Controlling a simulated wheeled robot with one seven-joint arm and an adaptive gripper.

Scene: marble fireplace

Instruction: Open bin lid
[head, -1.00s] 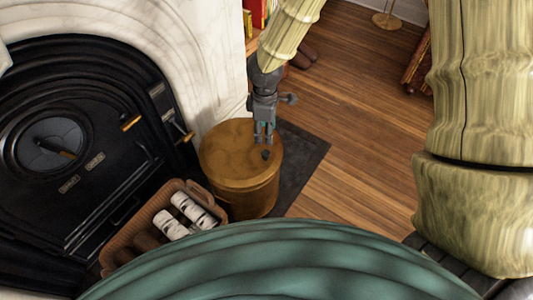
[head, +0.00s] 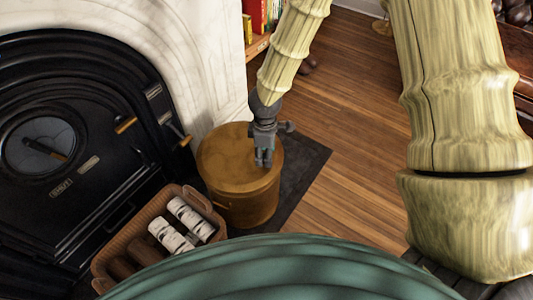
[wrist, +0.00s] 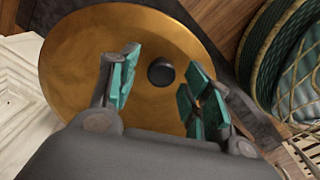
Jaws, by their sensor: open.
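The bin (head: 240,190) is a round brass-coloured drum standing on a dark mat beside the fireplace. Its lid (head: 228,150) lies on top and looks closed. A small dark knob (wrist: 160,71) sits on the lid in the wrist view; in the head view my gripper hides it. My gripper (head: 263,163) is above the right part of the lid, pointing down. In the wrist view my gripper (wrist: 158,97) is open, its teal finger pads apart, with the knob showing between and beyond them. I cannot tell whether any finger touches the lid.
A wicker basket (head: 106,262) with white rolls and dark logs stands in front of the bin. The black fireplace (head: 100,110) with brass handles is on the left. Bookshelves (head: 257,45) stand behind. Wooden floor (head: 350,130) to the right is clear.

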